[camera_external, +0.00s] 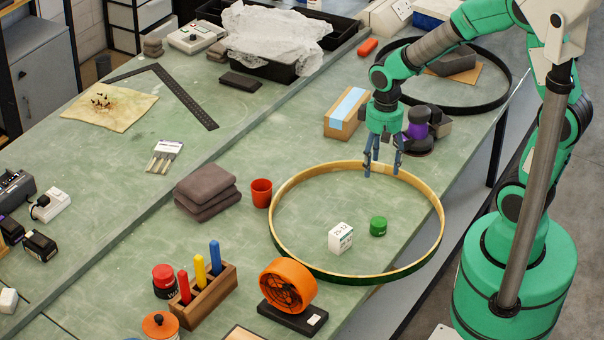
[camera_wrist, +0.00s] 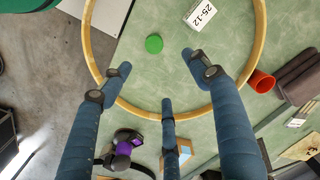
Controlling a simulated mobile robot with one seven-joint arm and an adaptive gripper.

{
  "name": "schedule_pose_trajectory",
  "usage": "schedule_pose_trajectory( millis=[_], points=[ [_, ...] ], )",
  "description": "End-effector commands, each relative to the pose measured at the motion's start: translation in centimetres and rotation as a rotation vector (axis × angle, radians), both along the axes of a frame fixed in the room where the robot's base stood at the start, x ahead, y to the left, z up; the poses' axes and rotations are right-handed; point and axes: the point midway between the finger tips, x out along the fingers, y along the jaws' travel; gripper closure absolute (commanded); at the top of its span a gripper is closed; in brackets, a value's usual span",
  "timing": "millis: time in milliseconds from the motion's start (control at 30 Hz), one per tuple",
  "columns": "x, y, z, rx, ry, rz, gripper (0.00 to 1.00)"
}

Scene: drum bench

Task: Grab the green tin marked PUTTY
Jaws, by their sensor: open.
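A small green tin (camera_external: 378,226) stands on the green bench inside a large wooden hoop (camera_external: 283,190). In the wrist view the green tin (camera_wrist: 154,44) shows as a round green top, beyond my fingertips. Any marking on it is too small to read. My gripper (camera_external: 382,172) hangs above the far rim of the hoop, fingers pointing down, open and empty. In the wrist view my gripper (camera_wrist: 158,80) shows its blue fingers spread apart. The tin is apart from the fingers.
A white box marked 25-12 (camera_external: 341,237) stands close left of the tin, inside the hoop. A red cup (camera_external: 261,192) and folded grey cloths (camera_external: 206,190) are left of the hoop. An orange fan (camera_external: 287,286) stands in front. A cardboard box (camera_external: 346,112) is behind my gripper.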

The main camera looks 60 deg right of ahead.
Motion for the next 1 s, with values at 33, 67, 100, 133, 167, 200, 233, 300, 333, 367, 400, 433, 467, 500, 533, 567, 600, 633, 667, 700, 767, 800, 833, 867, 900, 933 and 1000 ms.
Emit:
schedule_pose_trajectory(
  millis=[33, 67, 100, 133, 167, 200, 233, 300, 333, 367, 400, 433, 467, 500, 533, 567, 600, 633, 667, 700, 767, 800, 833, 867, 900, 933, 1000],
  points=[
    [0.1, -0.2, -1.6, 0.004, 0.029, -0.015, 0.39],
    [0.2, -0.3, -2.5, 0.006, 0.041, -0.025, 0.39],
    [0.3, -0.5, -3.5, 0.008, 0.057, -0.034, 0.39],
    [0.3, -0.5, -4.3, 0.009, 0.069, -0.042, 0.39],
    [0.4, -0.6, -5.0, 0.01, 0.078, -0.049, 0.39],
    [0.3, -0.7, -5.9, 0.012, 0.091, -0.057, 0.39],
    [0.3, -0.8, -6.4, 0.013, 0.1, -0.062, 0.39],
    [0.3, -0.9, -7.5, 0.014, 0.113, -0.073, 0.39],
    [0.3, -0.9, -7.8, 0.015, 0.117, -0.076, 0.39],
    [0.3, -0.9, -8.1, 0.016, 0.121, -0.079, 0.39],
    [0.2, -1.0, -8.3, 0.016, 0.124, -0.082, 0.39],
    [0.2, -1.0, -8.5, 0.016, 0.126, -0.083, 0.39],
    [0.2, -1.0, -8.6, 0.016, 0.128, -0.084, 0.39],
    [0.2, -1.0, -8.6, 0.016, 0.129, -0.084, 0.39],
    [0.2, -1.0, -8.7, 0.016, 0.129, -0.084, 0.39],
    [0.2, -1.0, -8.7, 0.016, 0.129, -0.084, 0.39],
    [0.2, -1.0, -8.7, 0.016, 0.128, -0.085, 0.39],
    [0.2, -1.0, -8.6, 0.016, 0.128, -0.085, 0.39],
    [0.2, -1.0, -8.6, 0.016, 0.128, -0.085, 0.39],
    [0.2, -1.0, -8.6, 0.016, 0.128, -0.085, 0.39],
    [0.2, -1.0, -8.6, 0.016, 0.128, -0.085, 0.39],
    [0.2, -1.0, -8.7, 0.016, 0.128, -0.084, 0.39],
    [0.2, -1.0, -8.7, 0.016, 0.129, -0.083, 0.39],
    [0.2, -1.0, -8.8, 0.016, 0.129, -0.083, 0.39],
    [0.2, -1.0, -9.0, 0.016, 0.129, -0.083, 0.39],
    [0.2, -1.0, -9.2, 0.016, 0.129, -0.083, 0.39],
    [0.1, -0.9, -9.8, 0.017, 0.131, -0.083, 0.39]
  ],
)
